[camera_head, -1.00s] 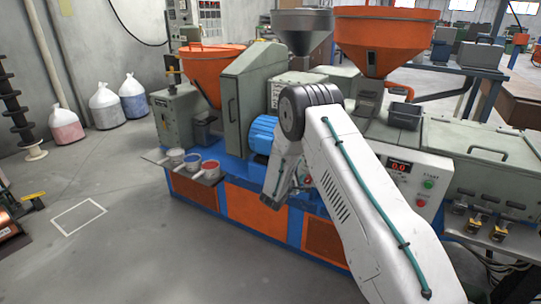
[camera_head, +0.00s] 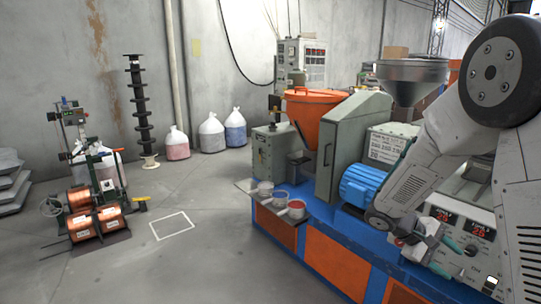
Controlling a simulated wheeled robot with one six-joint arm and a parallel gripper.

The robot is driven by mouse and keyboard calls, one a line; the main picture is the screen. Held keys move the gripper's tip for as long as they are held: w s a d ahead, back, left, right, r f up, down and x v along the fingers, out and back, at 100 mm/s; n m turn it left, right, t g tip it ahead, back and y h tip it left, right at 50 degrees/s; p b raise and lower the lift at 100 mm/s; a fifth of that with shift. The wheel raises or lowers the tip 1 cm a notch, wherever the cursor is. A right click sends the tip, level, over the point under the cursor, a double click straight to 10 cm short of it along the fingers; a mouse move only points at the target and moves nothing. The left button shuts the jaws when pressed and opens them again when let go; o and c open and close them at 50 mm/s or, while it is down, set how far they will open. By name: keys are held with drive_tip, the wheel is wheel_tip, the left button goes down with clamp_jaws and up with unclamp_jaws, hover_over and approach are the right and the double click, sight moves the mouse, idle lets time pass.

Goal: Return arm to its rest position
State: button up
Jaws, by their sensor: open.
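My arm rises along the right edge of the view. It bends at a large grey joint at the top right, and its forearm slopes down to the left. My gripper (camera_head: 437,247) hangs at the lower end, in front of the control panel (camera_head: 462,232) of the blue and orange machine. Its jaws look small and are apart, and I see nothing held between them. Copper spools (camera_head: 90,224) sit on a low stand at the left, far from my gripper.
The machine (camera_head: 329,252) with its orange hopper (camera_head: 320,108) and blue motor (camera_head: 362,184) fills the right side. Small buckets (camera_head: 297,209) stand on its left ledge. A white floor outline (camera_head: 171,226) and open floor lie in the middle. Sacks (camera_head: 211,133) stand by the wall.

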drive_tip(key=s+a+r+m+t+y, duration=0.1)
drive_tip(key=s+a+r+y, duration=0.2)
drive_tip(key=s+a+r, duration=0.2)
drive_tip(key=s+a+r+m+t+y, duration=0.1)
drive_tip(key=s+a+r+t+y, duration=0.1)
drive_tip(key=s+a+r+y, duration=0.2)
drive_tip(key=s+a+r+m+t+y, duration=0.2)
drive_tip(key=s+a+r, duration=0.4)
drive_tip(key=s, duration=1)
drive_tip(key=a+y, duration=0.1)
drive_tip(key=a, duration=0.1)
drive_tip(key=shift+a+r+y, duration=0.35)
drive_tip(key=shift+a+y, duration=0.05)
